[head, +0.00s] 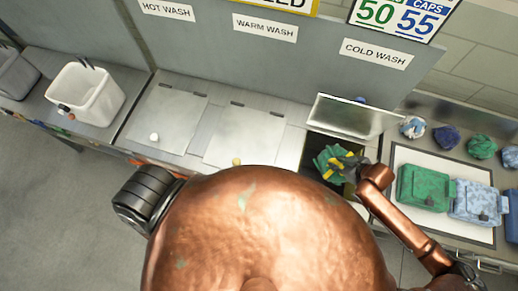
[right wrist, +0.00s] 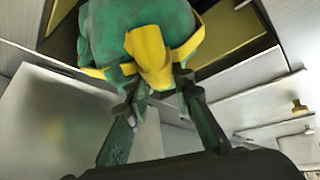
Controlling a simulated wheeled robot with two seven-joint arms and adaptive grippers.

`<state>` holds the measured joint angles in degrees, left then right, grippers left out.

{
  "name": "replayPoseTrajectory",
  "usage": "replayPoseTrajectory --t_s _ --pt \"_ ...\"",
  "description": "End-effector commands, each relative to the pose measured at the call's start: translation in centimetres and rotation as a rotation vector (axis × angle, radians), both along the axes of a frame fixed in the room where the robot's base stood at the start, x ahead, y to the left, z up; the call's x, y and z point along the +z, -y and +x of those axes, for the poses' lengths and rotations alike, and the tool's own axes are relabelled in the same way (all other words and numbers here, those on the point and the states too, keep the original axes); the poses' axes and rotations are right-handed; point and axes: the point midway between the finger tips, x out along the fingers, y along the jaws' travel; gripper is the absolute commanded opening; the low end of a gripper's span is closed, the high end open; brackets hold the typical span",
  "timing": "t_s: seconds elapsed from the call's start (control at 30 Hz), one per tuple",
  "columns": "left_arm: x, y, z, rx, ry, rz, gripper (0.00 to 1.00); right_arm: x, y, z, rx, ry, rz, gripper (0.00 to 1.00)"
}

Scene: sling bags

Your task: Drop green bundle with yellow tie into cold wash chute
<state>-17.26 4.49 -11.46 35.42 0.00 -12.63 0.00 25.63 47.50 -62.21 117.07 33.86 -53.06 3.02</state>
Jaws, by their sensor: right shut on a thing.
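The green bundle with a yellow tie (head: 328,160) is in my right gripper (head: 352,170), over the open cold wash chute (head: 314,143). The chute's lid (head: 350,117) stands raised behind it, below the COLD WASH sign (head: 377,53). In the right wrist view, the fingers of my right gripper (right wrist: 160,84) are shut at the yellow tie of the green bundle (right wrist: 130,25). Dark chute space shows beside the bundle. How deep the bundle sits relative to the rim is unclear. My left gripper is not in view.
The hot wash lid (head: 167,118) and warm wash lid (head: 243,136) are shut. A white bin (head: 84,95) stands at left. At right, a green bag (head: 424,189) and a blue patterned bag (head: 474,203) lie on a white mat (head: 440,160). Several bundles sit behind them.

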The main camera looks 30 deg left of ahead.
Motion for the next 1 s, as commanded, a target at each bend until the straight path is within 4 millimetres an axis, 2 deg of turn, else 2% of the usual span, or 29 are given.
replayPoseTrajectory --t_s 0.1,0.13,0.4,0.77,0.87,1.0 --pt "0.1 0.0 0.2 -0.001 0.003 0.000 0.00 0.2 0.0 0.1 0.000 0.003 0.001 0.00" --pt "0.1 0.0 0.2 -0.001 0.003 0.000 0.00 0.2 0.0 0.1 0.000 0.003 0.001 0.23" --pt "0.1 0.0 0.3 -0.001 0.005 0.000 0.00 0.1 0.0 0.0 0.000 0.001 0.001 0.42" --pt "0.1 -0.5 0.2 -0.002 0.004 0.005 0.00 0.4 0.3 -0.2 -0.001 -0.001 -0.001 0.42" --pt "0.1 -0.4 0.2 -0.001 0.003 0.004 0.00 1.5 0.9 -0.5 -0.002 0.001 -0.001 0.42" --pt "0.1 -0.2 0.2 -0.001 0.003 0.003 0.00 3.8 2.0 -1.4 0.000 0.002 -0.002 0.42"
